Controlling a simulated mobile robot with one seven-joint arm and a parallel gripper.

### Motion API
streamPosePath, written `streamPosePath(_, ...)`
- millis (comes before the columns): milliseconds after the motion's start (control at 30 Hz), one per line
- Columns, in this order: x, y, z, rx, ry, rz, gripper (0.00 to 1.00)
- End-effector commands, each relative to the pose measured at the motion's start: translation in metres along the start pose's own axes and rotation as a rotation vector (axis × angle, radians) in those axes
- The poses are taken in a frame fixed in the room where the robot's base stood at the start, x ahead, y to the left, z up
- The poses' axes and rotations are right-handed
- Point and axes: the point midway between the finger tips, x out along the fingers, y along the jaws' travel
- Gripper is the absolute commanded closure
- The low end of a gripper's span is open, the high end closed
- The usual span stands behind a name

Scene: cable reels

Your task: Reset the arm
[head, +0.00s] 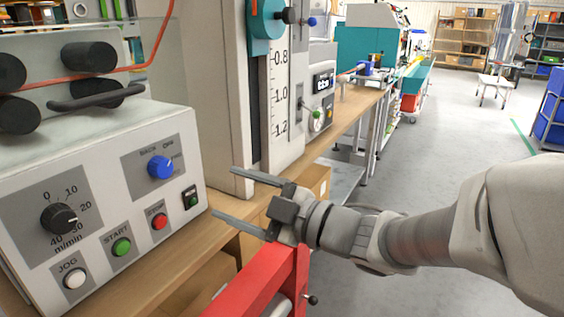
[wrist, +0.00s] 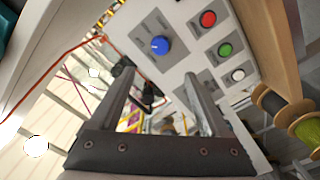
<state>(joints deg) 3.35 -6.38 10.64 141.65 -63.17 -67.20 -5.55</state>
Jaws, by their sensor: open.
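My gripper (head: 222,193) is open and empty, above the front edge of the wooden bench in the head view. Its two fingers point left toward the white control panel (head: 92,215) and stand apart from each other. The panel carries a blue rotary knob (head: 161,167), a black speed dial (head: 59,219), a red button (head: 159,221), a green button (head: 121,247) and a white button (head: 75,278). In the wrist view my gripper (wrist: 153,85) shows both fingers spread, with the blue knob (wrist: 160,45) beyond them. No object is between the fingers.
A tall grey machine with a printed scale (head: 279,95) stands behind my gripper. A red frame (head: 262,280) is just below it. The wooden bench (head: 345,120) runs to the back. Spools (wrist: 293,115) show at right in the wrist view. The grey floor (head: 455,125) is largely clear.

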Motion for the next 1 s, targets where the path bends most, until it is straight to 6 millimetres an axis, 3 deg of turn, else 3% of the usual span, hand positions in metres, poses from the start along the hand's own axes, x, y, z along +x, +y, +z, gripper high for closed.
streamPosePath(200,-0.015,0.000,0.000,0.002,0.000,0.000,0.20)
streamPosePath(567,-0.016,0.002,0.002,0.000,-0.012,0.007,0.20)
streamPosePath(767,-0.027,0.031,0.027,0.004,-0.199,0.114,0.20)
streamPosePath(1000,-0.082,0.079,0.072,0.109,-0.568,0.342,0.20)
